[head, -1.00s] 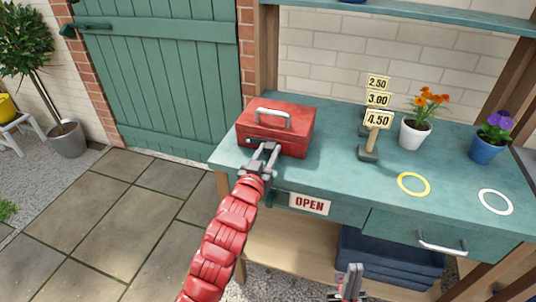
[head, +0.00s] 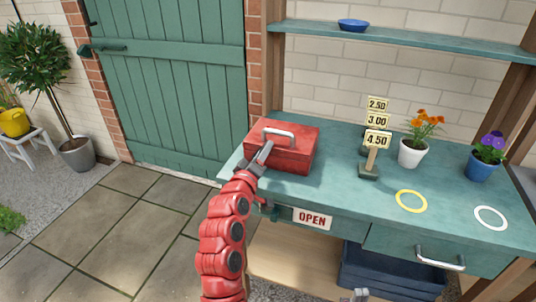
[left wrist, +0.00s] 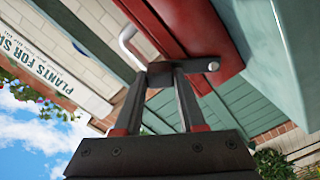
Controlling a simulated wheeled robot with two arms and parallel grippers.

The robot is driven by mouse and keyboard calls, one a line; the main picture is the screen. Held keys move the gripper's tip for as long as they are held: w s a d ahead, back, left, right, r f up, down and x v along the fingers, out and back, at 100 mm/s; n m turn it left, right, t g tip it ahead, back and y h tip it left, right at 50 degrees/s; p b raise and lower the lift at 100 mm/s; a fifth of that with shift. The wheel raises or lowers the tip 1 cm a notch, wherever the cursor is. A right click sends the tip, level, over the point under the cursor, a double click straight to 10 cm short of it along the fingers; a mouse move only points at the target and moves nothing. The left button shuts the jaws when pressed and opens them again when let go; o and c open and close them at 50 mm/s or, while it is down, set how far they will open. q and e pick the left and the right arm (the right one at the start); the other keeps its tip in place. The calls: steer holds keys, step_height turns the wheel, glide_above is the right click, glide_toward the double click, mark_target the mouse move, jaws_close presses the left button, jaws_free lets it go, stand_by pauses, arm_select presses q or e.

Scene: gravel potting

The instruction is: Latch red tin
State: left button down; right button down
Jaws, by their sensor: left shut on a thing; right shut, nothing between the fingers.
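The red tin (head: 290,152) stands on the left end of the green bench, lid down, its silver carry handle (head: 280,133) on top. My left gripper (head: 265,152) is at the tin's front left. In the left wrist view its two fingers (left wrist: 170,75) are shut on a small dark metal latch piece (left wrist: 190,67) against the red tin (left wrist: 215,35). A round pin end shows beside the latch. Whether the latch is fully seated cannot be told. My right gripper (head: 360,295) barely shows at the bottom edge, shut and empty.
On the bench (head: 330,185) stand a price sign (head: 376,139), an orange-flowered white pot (head: 412,152) and a purple-flowered blue pot (head: 482,167). Yellow (head: 411,201) and white (head: 490,218) rings lie in front. An OPEN sign (head: 312,218) hangs on the bench front.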

arm_select(q)
steer(key=a+n, duration=0.1)
steer(key=a+r+n+p, duration=0.1)
steer(key=n, duration=0.1)
steer(key=w+a+n+p, duration=0.1)
steer(key=n, duration=0.1)
steer(key=shift+r, duration=0.25)
steer(key=shift+w+a+n+p, duration=0.15)
steer(key=shift+a+n+p, duration=0.4)
steer(key=shift+n, duration=0.55)
steer(key=shift+c, duration=2.4)
jaws_free()
steer(key=shift+a+f, duration=0.1)
steer(key=p+v, duration=0.3)
steer(key=v, duration=1.4)
steer(key=shift+p, duration=0.35)
